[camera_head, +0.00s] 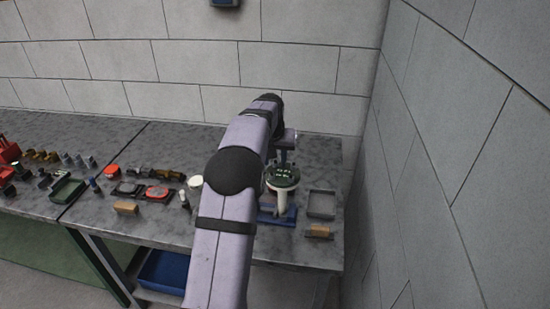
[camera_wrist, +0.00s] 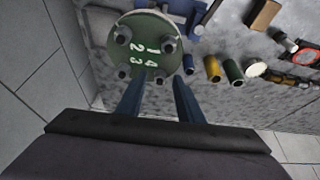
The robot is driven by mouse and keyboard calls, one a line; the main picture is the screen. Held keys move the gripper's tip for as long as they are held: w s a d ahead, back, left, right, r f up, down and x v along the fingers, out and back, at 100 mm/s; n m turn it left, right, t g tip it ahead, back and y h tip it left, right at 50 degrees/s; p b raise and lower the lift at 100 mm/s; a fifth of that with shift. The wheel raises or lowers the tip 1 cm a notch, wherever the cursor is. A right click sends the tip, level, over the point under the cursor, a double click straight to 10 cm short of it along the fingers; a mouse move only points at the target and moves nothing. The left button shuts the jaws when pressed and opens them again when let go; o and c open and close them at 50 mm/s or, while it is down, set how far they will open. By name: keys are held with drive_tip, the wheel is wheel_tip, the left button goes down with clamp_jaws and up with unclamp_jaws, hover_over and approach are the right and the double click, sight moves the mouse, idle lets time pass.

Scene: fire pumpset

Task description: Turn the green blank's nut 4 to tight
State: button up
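The green blank (camera_wrist: 146,60) is a round flange with white numerals and several bolt nuts around its rim. In the head view the green blank (camera_head: 283,178) sits on a white pipe above a blue base (camera_head: 279,216). Nut 4 (camera_wrist: 160,81) is at the lower right of the flange in the wrist view, closest to the numeral 4. My gripper (camera_wrist: 163,80) has its two blue fingers apart, with their tips at the flange's edge on either side of that nut. I cannot tell whether they touch it. My arm hides part of the gripper in the head view.
A grey tray (camera_head: 321,204) and a tan block (camera_head: 319,231) lie right of the stand. Several small parts, including a red-and-black piece (camera_head: 157,192), lie to the left on the grey table (camera_head: 150,226). A wall (camera_head: 440,180) closes off the right side.

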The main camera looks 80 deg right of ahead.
clamp_jaws()
drive_tip(key=shift+m, duration=0.3)
drive_tip(key=shift+w+m+g+p, duration=0.2)
drive_tip(key=shift+m+g+p, duration=0.45)
drive_tip(key=shift+m, duration=0.65)
unclamp_jaws()
